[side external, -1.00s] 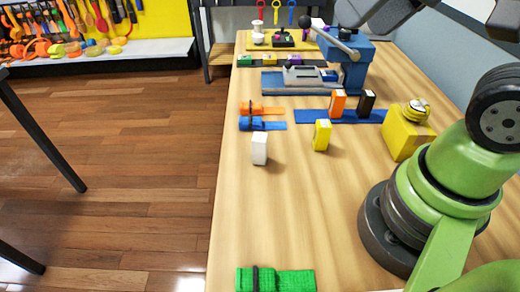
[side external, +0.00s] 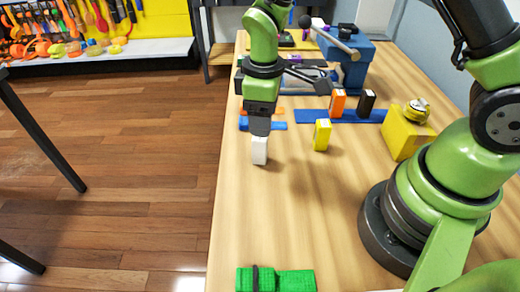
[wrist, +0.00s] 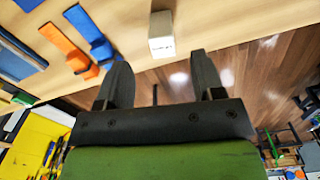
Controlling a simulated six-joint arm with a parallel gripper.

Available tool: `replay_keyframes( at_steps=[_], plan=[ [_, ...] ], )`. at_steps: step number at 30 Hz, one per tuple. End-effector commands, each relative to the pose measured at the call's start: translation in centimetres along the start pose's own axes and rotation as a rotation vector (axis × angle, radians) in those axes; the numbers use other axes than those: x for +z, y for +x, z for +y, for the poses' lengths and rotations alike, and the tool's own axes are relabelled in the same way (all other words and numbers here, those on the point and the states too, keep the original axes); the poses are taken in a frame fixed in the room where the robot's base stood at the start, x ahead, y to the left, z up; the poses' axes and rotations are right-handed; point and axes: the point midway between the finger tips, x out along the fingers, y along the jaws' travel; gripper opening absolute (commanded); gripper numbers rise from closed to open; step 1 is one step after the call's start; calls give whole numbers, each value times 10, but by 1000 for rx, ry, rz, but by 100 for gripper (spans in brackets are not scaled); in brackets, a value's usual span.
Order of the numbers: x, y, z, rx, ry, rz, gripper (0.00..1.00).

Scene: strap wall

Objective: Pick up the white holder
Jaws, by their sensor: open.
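The white holder (side external: 260,151) is a small upright block on the wooden table, near the table's left edge in the side external view. My gripper (side external: 260,130) is directly above it, pointing down, and overlaps its top in this view, so I cannot tell whether they touch. In the wrist view the white holder (wrist: 161,36) stands ahead of the two fingers, in line with the space between them. My gripper (wrist: 160,75) is open there, with nothing between its fingers.
A yellow block (side external: 322,135) stands to the right of the white holder. Orange and blue straps (side external: 263,125) lie behind it. A blue mat (side external: 318,116) bears orange (side external: 337,103) and black (side external: 366,103) blocks. A green strap (side external: 285,280) lies at the front. The table between is clear.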

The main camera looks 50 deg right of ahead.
Motion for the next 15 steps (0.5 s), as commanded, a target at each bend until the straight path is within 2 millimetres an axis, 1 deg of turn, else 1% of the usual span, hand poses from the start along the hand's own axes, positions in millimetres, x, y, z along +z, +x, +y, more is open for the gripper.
replay_keyframes(
  at_steps=[1,3,10,15],
  plan=[
    [1,10,-1,-3,0,-6,62],
    [1,19,-1,-2,2,-4,62],
    [-1,38,-1,-1,2,-2,62],
    [-6,64,-2,-2,4,-3,62]
  ],
)
